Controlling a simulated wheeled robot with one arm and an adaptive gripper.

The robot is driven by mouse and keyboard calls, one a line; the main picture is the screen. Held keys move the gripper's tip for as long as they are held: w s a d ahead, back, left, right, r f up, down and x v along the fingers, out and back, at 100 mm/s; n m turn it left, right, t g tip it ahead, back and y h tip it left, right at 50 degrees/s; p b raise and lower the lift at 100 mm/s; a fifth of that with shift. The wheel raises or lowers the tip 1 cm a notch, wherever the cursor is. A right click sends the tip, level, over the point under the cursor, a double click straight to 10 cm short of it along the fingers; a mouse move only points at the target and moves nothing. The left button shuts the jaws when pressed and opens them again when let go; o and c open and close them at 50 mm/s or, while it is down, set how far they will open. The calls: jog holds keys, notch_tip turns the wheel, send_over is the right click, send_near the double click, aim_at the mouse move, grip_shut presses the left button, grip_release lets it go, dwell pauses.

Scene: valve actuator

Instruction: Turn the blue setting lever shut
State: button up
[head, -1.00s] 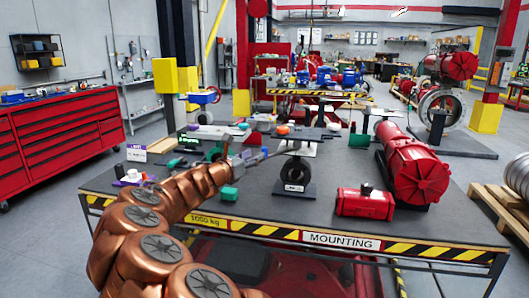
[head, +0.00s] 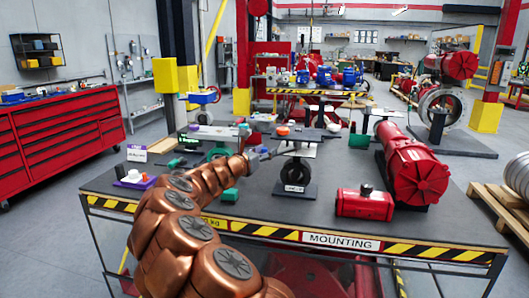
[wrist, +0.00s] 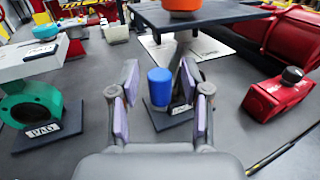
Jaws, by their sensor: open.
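The blue cylindrical grip of the setting lever (wrist: 160,88) shows in the wrist view. It stands upright below a dark plate, beside a dark base with a label. My gripper (wrist: 157,108) is open, with a purple-padded finger on each side of the grip in the picture. Gaps show on both sides, so neither pad appears to touch it; its depth between the pads is hard to judge. In the head view my gripper (head: 262,154) is small, at the left of the labelled stand (head: 294,175).
An orange knob (wrist: 184,4) sits on the plate above. A green ring-shaped valve (wrist: 30,106) stands at the left. A small red box with a black knob (wrist: 282,96) and a large red actuator (head: 412,168) stand at the right. The bench front between has free room.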

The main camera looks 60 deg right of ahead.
grip_shut()
dwell(0.5)
jog(key=shift+w, duration=0.15)
